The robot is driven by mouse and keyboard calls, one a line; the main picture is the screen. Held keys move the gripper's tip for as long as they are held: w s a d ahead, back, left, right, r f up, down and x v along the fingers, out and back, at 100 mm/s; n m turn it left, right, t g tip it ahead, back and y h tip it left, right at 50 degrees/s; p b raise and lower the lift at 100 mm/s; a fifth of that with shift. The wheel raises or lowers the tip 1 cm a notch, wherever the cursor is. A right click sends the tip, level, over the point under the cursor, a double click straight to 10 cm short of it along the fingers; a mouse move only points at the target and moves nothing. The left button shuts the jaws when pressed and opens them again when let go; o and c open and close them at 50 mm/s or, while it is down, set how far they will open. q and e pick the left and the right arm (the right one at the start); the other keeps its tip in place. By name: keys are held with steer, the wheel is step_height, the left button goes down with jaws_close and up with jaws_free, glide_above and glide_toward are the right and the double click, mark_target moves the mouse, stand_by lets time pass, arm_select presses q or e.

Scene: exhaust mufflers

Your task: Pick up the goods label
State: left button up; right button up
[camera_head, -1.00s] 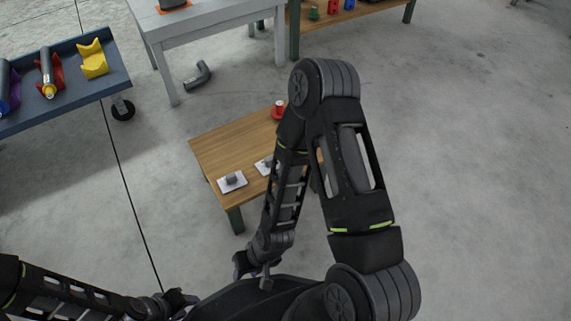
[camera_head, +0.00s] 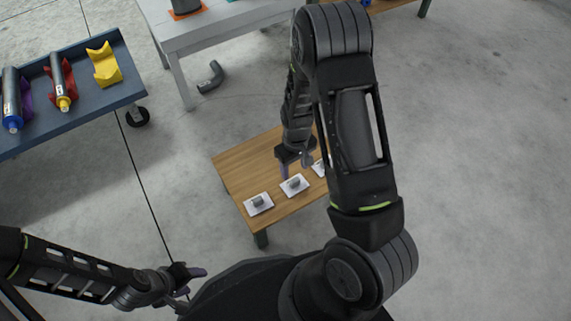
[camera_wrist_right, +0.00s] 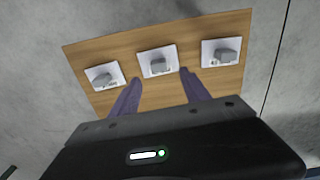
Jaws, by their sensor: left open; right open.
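Three white goods labels, each with a small grey block on it, lie in a row on a small wooden table (camera_head: 240,164). In the head view they are the left label (camera_head: 250,209), the middle label (camera_head: 295,191) and the right label (camera_head: 318,172), partly hidden by my right arm. The wrist view shows all three: left (camera_wrist_right: 98,71), middle (camera_wrist_right: 151,72) and right (camera_wrist_right: 210,61). My right gripper (camera_head: 296,167) is open and empty, near the middle label; its fingers (camera_wrist_right: 160,78) point towards the middle label in the wrist view. My left gripper (camera_head: 195,281) is open and empty, away from the table.
A blue cart (camera_head: 122,92) with mufflers and coloured holders stands at the upper left. A grey table (camera_head: 215,30) stands behind, with a grey pipe (camera_head: 211,77) on the floor by it. My right arm hides the table's right side. The floor at right is clear.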

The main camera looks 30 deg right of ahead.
mark_target(295, 180)
steer(key=shift+s+f, duration=0.1)
steer(key=shift+f, duration=0.05)
steer(key=shift+f+b, duration=0.6)
steer(key=shift+f, duration=0.5)
step_height(295, 180, down, 5)
steer(key=b, duration=0.2)
steer(key=shift+d+f+b, duration=0.1)
steer(key=shift+f+b, duration=0.05)
steer(key=shift+b, duration=0.25)
steer(key=shift+c, duration=0.5)
jaws_close()
